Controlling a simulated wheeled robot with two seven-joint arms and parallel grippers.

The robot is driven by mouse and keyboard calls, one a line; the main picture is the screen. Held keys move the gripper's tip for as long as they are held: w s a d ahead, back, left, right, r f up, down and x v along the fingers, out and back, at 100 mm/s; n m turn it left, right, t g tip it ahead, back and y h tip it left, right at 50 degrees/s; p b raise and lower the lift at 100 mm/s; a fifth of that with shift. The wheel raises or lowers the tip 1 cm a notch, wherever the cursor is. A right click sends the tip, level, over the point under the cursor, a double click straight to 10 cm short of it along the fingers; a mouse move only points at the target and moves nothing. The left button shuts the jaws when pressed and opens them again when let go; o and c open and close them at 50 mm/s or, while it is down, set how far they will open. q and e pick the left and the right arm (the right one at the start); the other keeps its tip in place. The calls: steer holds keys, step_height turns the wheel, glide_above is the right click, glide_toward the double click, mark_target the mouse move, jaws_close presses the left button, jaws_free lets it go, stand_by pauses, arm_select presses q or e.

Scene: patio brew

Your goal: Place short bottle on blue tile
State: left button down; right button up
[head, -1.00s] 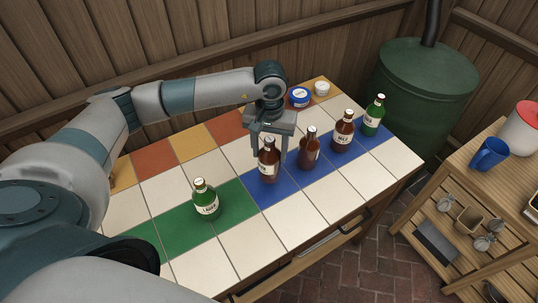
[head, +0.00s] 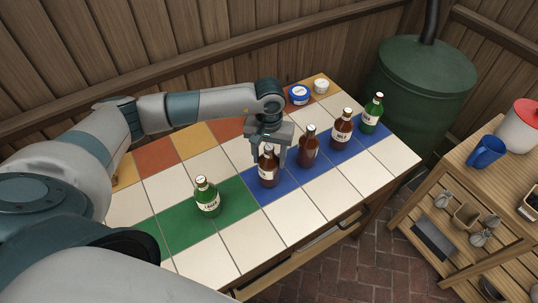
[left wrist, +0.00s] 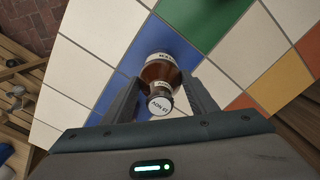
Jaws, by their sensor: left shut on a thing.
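My left gripper (head: 270,160) is shut on a brown bottle (head: 267,172) with a pale label and white cap. The bottle is upright over the blue tile (head: 262,193) nearest the green tiles; its base looks at or very near the surface. In the left wrist view, the bottle (left wrist: 158,72) sits between the fingers (left wrist: 160,100), with the blue tile (left wrist: 178,48) around its base. Whether it bears on the tile is hard to tell. My right gripper is not in view.
Along the blue row stand a brown bottle (head: 308,148), another brown bottle (head: 341,128) and a green bottle (head: 372,114). A stout green bottle (head: 207,198) stands on the green tiles. Blue (head: 299,95) and white (head: 321,87) jars stand at the back. White front tiles are clear.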

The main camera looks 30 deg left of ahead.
arm_select(q)
steer(key=shift+f, duration=0.1)
steer(key=c, duration=0.7)
jaws_free()
steer(key=shift+c, duration=0.2)
steer(key=shift+r, duration=0.3)
step_height(320, 180, up, 10)
steer(key=b, duration=0.5)
steer(key=shift+r, duration=0.85)
